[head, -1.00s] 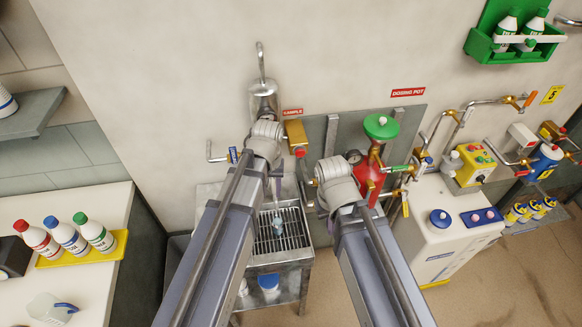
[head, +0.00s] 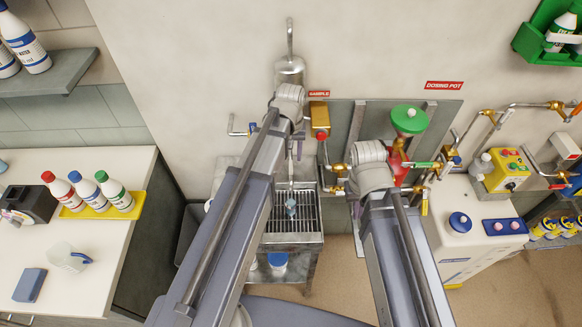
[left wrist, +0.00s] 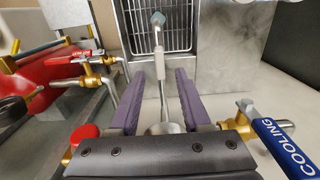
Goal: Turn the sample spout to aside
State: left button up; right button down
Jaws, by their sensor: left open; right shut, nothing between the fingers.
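The sample spout (left wrist: 159,62) is a thin metal tube with a pale sleeve and a blue-grey tip. In the left wrist view it runs out over the grated sink (left wrist: 181,24). In the head view the spout's tip (head: 291,208) hangs over the grate, and my left arm hides its upper part. My left gripper (left wrist: 163,80) is open, with one purple finger on each side of the spout's base; contact is not clear. It also shows in the head view (head: 298,140). My right gripper (head: 358,208) is shut and empty beside the red dosing pot, largely hidden by its wrist.
The blue COOLING handle (left wrist: 285,148) is close on the right in the left wrist view. A red-handled brass valve (left wrist: 85,60) is on the left. The red dosing pot with its green funnel (head: 409,120) stands near my right wrist. A bottle counter (head: 130,235) is at left.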

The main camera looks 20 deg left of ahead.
aim_at(291, 165)
pick_arm(q)
notch_tip(291, 165, down, 5)
jog(key=b, duration=0.3)
jog(key=shift+r+b, duration=0.2)
jog(key=shift+b, duration=0.1)
grip_shut()
dwell(1.1)
